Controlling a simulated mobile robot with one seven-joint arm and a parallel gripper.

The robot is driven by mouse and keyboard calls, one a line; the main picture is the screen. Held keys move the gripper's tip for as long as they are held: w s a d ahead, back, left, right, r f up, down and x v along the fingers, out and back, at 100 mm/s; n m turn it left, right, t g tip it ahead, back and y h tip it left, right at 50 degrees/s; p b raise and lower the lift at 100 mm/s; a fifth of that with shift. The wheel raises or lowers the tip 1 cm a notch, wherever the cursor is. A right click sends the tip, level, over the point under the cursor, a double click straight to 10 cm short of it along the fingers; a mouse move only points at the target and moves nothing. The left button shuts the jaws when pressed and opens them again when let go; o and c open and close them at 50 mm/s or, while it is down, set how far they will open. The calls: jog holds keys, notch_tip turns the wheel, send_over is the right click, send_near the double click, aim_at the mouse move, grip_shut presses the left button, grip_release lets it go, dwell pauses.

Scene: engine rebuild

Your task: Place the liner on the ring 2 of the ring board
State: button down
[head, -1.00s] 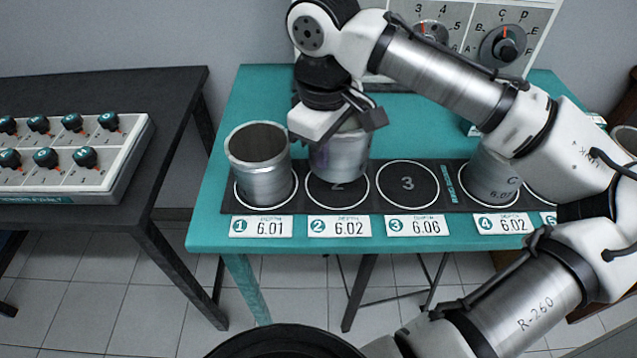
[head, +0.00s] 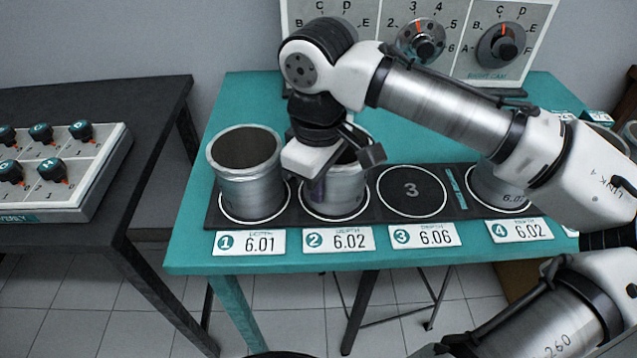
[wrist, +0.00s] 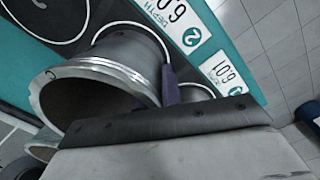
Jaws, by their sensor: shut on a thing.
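The liner (head: 340,190) is a grey metal cylinder, upright at ring 2 (head: 335,217) of the ring board (head: 455,207). My gripper (head: 340,165) is shut on its upper part from above. In the head view the liner's base lies within the white ring outline and covers the printed number. I cannot tell whether it rests on the board or hangs just above. In the wrist view the liner's open rim (wrist: 95,88) faces the camera, with one finger (wrist: 171,88) against its wall. The white outline shows around its far end.
A taller-looking liner (head: 247,175) stands on ring 1, close to the left of my gripper. Ring 3 (head: 412,190) is empty. Another liner (head: 492,187) stands at ring 4, partly behind my arm. A dial panel (head: 460,45) stands at the back.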

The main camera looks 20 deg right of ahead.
jog(key=c, duration=1.6)
grip_release()
jog(key=shift+f, duration=0.1)
notch_tip(320, 180, up, 12)
jog(key=shift+s+a+r, duration=0.15)
